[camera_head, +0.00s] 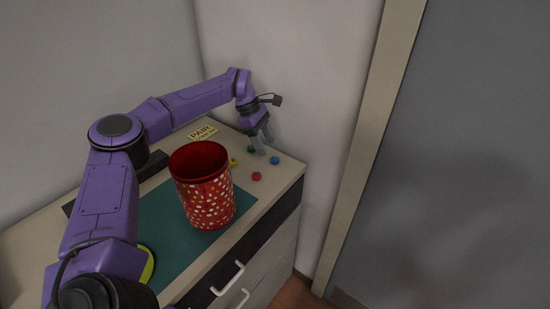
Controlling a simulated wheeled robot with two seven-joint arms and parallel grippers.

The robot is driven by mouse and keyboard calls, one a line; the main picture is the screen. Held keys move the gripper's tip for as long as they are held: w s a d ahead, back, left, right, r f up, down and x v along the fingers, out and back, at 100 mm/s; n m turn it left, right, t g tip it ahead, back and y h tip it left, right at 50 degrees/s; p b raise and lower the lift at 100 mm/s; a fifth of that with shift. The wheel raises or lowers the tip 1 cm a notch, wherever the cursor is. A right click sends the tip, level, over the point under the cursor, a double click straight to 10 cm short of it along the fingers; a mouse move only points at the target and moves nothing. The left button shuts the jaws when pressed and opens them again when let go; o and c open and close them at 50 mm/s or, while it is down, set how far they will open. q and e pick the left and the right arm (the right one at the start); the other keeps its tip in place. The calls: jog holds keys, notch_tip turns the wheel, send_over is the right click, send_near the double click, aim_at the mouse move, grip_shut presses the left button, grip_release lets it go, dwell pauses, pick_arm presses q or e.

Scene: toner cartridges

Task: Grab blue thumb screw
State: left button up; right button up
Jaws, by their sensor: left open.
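A small blue thumb screw (275,160) lies on the cabinet top near its back right corner. My left gripper (263,144) reaches over from the left and points down just behind and to the left of the blue screw. Its fingers are apart, and I see nothing held between them. The gap between the fingertips and the blue screw is small. The right gripper is not in view.
Red (256,176), yellow (233,162) and green (251,149) screws lie nearby. A red dotted bin (208,205) stands on a green mat (165,238). A "PAIR" card (202,133) lies behind. The wall (300,90) is close behind the gripper.

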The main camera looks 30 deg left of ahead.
aim_at(272, 159)
pick_arm(q)
jog(key=p+x, duration=0.1)
jog(key=x, duration=0.1)
jog(key=w+p+x, duration=0.1)
jog(key=x, duration=0.2)
jog(key=shift+w+d+r, duration=0.1)
jog(key=shift+d, duration=0.05)
jog(key=shift+f, duration=0.25)
jog(key=shift+s, duration=0.3)
jog(key=shift+w, duration=0.15)
grip_shut()
